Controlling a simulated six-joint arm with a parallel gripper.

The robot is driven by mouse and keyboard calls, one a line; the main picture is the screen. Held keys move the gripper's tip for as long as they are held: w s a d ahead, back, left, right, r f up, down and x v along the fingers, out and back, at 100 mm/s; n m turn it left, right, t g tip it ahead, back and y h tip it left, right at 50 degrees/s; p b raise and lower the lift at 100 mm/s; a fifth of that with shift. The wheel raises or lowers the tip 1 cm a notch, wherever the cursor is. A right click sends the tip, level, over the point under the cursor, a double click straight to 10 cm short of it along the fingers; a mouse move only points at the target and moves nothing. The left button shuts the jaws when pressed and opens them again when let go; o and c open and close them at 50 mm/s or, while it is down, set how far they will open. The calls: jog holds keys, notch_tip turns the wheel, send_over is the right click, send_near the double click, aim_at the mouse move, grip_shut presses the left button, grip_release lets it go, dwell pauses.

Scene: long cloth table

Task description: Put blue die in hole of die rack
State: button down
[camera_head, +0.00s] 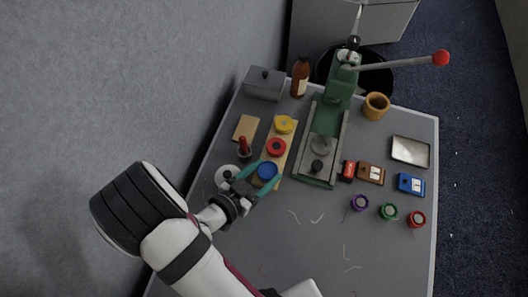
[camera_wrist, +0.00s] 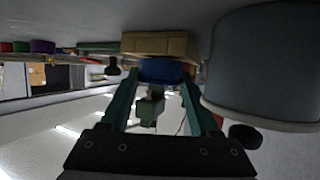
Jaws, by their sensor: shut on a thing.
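The blue die (camera_head: 267,170) is a round disc between the teal fingers of my gripper (camera_head: 261,178), which is shut on it. It is at the near end of the wooden die rack (camera_head: 289,149). The rack also holds a yellow die (camera_head: 284,124) and a red die (camera_head: 276,146). In the wrist view the blue die (camera_wrist: 160,72) sits between both fingertips (camera_wrist: 160,80), right against the wooden rack (camera_wrist: 158,42). I cannot tell whether it is seated in the hole, as its underside is hidden.
Left of the rack stand a white round thing with a black knob (camera_head: 222,182), a red-handled tool (camera_head: 244,151) and a wooden block (camera_head: 246,128). Right is a green press (camera_head: 322,145). Purple, green and red round pieces (camera_head: 388,211) lie further right.

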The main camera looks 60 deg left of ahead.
jog(key=shift+f, duration=0.15)
jog(key=shift+c, duration=2)
grip_release()
jog(key=shift+r, duration=0.45)
jog(key=v, duration=1.2)
